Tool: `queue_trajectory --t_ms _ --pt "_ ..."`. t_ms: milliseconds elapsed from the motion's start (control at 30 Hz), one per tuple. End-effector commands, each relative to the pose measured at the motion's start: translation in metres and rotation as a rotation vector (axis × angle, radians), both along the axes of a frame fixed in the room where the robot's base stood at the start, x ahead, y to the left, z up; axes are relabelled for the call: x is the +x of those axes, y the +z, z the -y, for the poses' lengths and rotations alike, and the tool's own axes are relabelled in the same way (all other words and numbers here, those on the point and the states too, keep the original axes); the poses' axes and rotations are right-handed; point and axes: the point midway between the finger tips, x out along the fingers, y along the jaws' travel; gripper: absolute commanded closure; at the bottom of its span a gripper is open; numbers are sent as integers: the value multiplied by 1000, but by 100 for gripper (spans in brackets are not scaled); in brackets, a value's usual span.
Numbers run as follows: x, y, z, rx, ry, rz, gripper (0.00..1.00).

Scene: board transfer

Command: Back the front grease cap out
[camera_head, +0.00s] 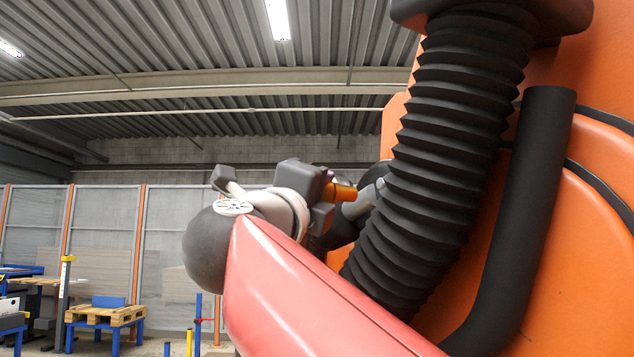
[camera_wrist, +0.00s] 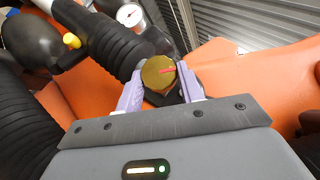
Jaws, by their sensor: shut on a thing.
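The grease cap (camera_wrist: 158,74) is a round brass-coloured cap with a red mark on its face. In the wrist view it sits between the two pale lilac fingers of my gripper (camera_wrist: 160,84), which is shut on it from both sides. Behind the cap is a dark fitting; how far the cap is threaded in is hidden. In the head view my gripper (camera_head: 325,200) is small and partly hidden behind my own arm, close to the orange machine (camera_head: 590,260). A yellow-orange cylinder shows there, but I cannot tell for certain that it is the cap.
A large black bellows hose (camera_head: 440,150) and a smooth black pipe (camera_head: 520,220) run close to my arm on the right. A round white gauge (camera_wrist: 130,15) and a yellow knob (camera_wrist: 71,41) are near the cap. A pallet table (camera_head: 105,315) stands far left.

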Motion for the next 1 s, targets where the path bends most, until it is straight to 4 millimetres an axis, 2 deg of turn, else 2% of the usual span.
queue_trajectory --t_ms 500,1000 --pt "-1 5 0 -172 4 -375 85" --pt "-1 6 1 -231 -2 -494 85"
